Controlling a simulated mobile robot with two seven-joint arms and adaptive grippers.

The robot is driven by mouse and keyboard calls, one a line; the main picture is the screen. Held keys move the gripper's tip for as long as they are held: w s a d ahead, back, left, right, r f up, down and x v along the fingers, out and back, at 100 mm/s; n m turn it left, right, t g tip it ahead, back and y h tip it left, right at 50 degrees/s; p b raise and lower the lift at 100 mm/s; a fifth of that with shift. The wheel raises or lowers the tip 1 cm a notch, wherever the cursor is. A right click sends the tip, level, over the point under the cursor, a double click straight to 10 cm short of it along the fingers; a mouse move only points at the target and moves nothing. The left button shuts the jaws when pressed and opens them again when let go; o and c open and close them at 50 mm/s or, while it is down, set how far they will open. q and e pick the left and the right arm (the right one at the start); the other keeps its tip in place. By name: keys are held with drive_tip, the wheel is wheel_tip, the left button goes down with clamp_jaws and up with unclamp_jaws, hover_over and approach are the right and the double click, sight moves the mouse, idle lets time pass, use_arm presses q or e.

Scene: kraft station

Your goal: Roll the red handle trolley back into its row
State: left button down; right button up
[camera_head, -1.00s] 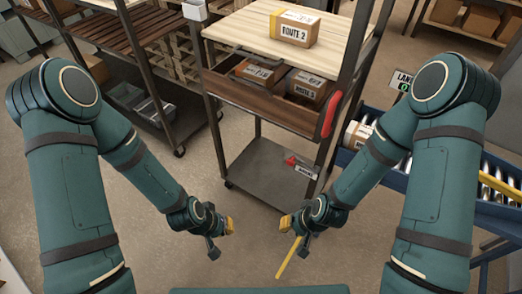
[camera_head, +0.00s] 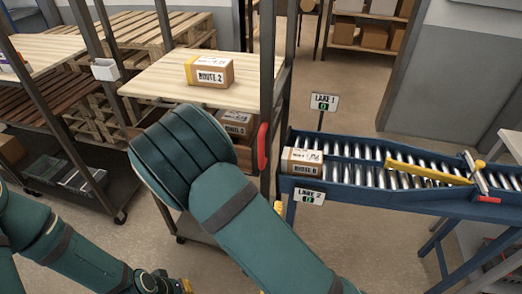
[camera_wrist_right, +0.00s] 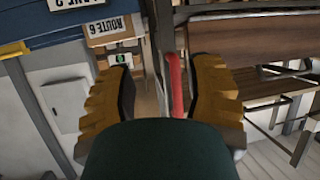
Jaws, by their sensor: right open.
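The trolley has a light wood top (camera_head: 150,72), a dark frame and a red handle (camera_head: 262,148) on its right post. My right arm crosses in front and hides much of its lower part. In the head view only a yellow bit of my right gripper (camera_head: 279,207) shows, below the handle. In the right wrist view my right gripper (camera_wrist_right: 162,82) is open, and the red handle (camera_wrist_right: 176,85) appears between its yellow fingers, nearer the right one. I cannot tell the remaining distance. My left gripper (camera_head: 182,285) is low at the bottom edge, partly cut off.
A ROUTE 2 box (camera_head: 209,71) sits on the trolley top, and another box (camera_head: 238,122) on the level below. A blue roller conveyor (camera_head: 400,200) with a labelled box (camera_head: 302,160) stands close right. Another shelf trolley (camera_head: 45,50) stands left. Floor shows between the trolleys.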

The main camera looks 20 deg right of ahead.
sight(261, 151)
wheel_tip(261, 151, up, 9)
drive_tip(key=w+a+t+h, duration=0.1)
drive_tip(key=t, duration=0.3)
drive_tip(key=x, duration=1.4)
drive_tip(key=shift+a, duration=0.1)
clamp_jaws()
